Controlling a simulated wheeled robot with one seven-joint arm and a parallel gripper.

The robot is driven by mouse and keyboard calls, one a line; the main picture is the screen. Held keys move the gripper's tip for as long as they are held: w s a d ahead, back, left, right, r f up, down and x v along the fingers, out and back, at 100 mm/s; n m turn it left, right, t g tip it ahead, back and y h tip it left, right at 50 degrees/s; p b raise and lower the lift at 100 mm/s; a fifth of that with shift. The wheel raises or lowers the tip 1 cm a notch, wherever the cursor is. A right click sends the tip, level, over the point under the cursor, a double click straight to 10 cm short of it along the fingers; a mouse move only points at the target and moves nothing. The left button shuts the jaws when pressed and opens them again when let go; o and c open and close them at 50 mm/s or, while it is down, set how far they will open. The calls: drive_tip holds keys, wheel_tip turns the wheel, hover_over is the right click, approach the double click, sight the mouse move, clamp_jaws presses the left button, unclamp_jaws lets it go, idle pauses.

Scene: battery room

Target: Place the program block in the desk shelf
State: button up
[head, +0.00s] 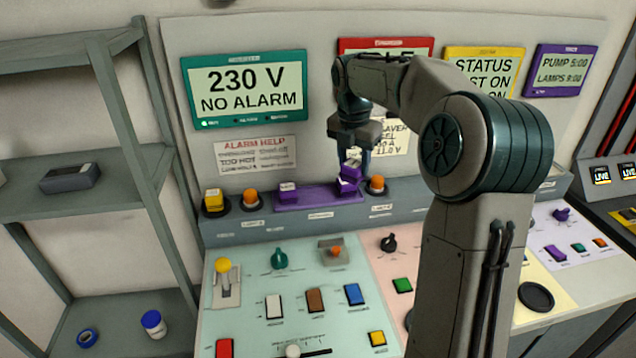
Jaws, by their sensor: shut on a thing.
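My gripper (354,158) points down at the back of the desk and is shut on a small purple block (350,174) with a pale label. The held block is over the right part of a purple tray (318,196) on the raised ledge. More purple shows directly under it, and I cannot tell whether the two touch. Another purple block (288,191) with a pale label sits at the tray's left part. No block has a readable label. I cannot tell for sure which part is the desk shelf.
Orange buttons (251,197) and (376,184) flank the tray, with a yellow button (213,199) further left. The sloping desk (255,335) carries several switches and knobs. A grey rack (60,215) at left holds a dark box (71,178). My arm hides the desk's middle right.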

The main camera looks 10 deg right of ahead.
drive_tip(key=shift+w+a+f+p, duration=0.5)
drive_tip(key=shift+w+a+f, duration=0.6)
drive_tip(key=shift+f, duration=0.5)
drive_tip(key=shift+w+a+f+p, duration=0.5)
drive_tip(key=shift+w+a+f, duration=0.6)
drive_tip(key=shift+f, duration=0.55)
drive_tip(key=shift+w+a+f+p, duration=0.5)
drive_tip(key=shift+w+a+f, duration=0.6)
drive_tip(key=shift+f, duration=0.5)
drive_tip(key=shift+s+a, duration=0.1)
drive_tip(key=shift+f, duration=0.6)
drive_tip(key=o, duration=1)
